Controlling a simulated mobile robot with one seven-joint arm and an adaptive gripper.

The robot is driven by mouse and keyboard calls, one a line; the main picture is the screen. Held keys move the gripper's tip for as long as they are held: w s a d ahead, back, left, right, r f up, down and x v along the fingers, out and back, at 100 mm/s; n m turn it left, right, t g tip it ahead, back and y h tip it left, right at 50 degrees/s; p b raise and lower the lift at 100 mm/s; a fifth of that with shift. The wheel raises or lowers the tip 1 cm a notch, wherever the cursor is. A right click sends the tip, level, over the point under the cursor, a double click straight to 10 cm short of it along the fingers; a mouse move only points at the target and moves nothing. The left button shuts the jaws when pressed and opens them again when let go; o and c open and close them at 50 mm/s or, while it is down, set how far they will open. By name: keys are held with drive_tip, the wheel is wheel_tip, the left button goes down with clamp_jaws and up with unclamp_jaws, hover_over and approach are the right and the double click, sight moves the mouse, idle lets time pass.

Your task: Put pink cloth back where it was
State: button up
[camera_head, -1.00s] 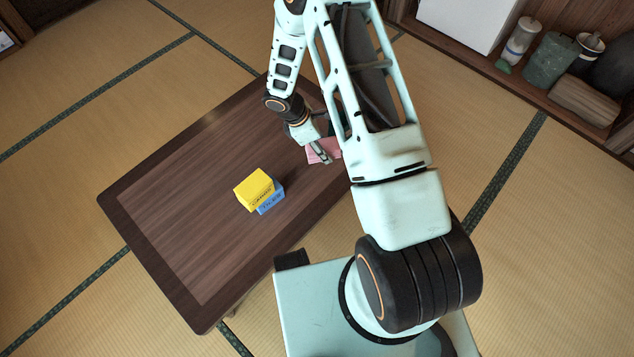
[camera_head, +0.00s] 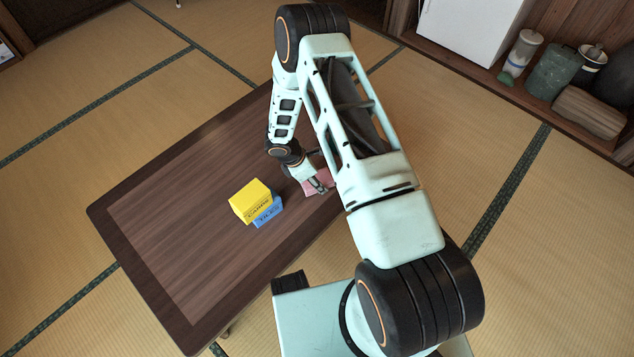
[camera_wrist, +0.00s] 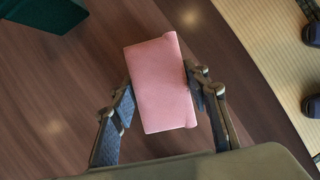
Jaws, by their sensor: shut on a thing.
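The pink cloth (camera_head: 325,176) is a small, flat, folded piece near the right side of the low dark wooden table (camera_head: 150,235). My gripper (camera_head: 320,186) is shut on it. In the wrist view the cloth (camera_wrist: 160,95) sits between the two dark fingers of my gripper (camera_wrist: 160,84), one on each side edge. I cannot tell whether it touches the table or hangs just above it. My arm hides part of the table around the cloth.
A yellow box (camera_head: 248,197) rests on a blue box (camera_head: 267,212), left of my gripper. A dark green object (camera_wrist: 45,12) shows at the wrist view's upper left. The table's left half is clear. Jars and a log (camera_head: 590,112) stand on the shelf at upper right.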

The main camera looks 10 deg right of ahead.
drive_tip(key=shift+f, duration=0.4)
drive_tip(key=shift+f, duration=0.1)
drive_tip(key=shift+f, duration=0.15)
drive_tip(key=o, duration=1)
drive_tip(key=shift+r, duration=0.2)
drive_tip(key=shift+a+r, duration=0.1)
drive_tip(key=shift+r, duration=0.3)
drive_tip(key=p+v, duration=0.3)
drive_tip(key=v, duration=0.8)
drive_tip(key=shift+a+r, duration=0.1)
